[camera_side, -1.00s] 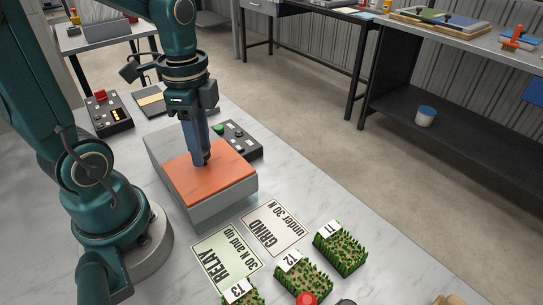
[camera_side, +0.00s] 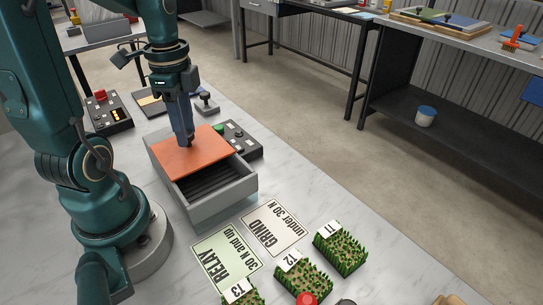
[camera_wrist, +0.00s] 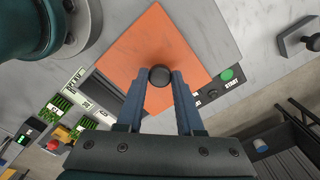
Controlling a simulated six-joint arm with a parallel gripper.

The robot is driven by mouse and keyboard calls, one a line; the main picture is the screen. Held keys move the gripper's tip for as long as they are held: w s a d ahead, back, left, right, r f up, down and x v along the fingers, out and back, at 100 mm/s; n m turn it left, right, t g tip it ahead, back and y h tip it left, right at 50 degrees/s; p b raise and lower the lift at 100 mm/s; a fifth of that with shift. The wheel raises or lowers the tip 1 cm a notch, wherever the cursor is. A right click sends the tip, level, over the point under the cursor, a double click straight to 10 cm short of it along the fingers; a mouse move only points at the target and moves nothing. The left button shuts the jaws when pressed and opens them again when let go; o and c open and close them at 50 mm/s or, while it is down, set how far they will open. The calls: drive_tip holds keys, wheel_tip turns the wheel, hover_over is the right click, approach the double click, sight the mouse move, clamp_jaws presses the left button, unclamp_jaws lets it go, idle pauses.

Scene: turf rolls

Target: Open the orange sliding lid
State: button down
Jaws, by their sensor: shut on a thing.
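The orange sliding lid (camera_side: 188,152) covers the back part of a grey box (camera_side: 222,206). The front part of the box is open and shows a dark ribbed inside (camera_side: 215,182). In the wrist view the orange lid (camera_wrist: 140,50) has a round dark knob (camera_wrist: 159,76) near its edge. My gripper (camera_side: 188,143) points down at the lid, and its fingers also show in the wrist view (camera_wrist: 160,88), closed on the knob from both sides. In the side view the fingertips hide the knob.
A box with a red button (camera_side: 106,112) stands at the back left.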

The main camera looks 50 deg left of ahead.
drive_tip(key=a, duration=0.5)
drive_tip(key=shift+r, duration=0.1)
drive_tip(key=c, duration=0.5)
unclamp_jaws()
drive_tip(key=shift+c, duration=0.2)
drive_tip(key=shift+r, duration=2.55)
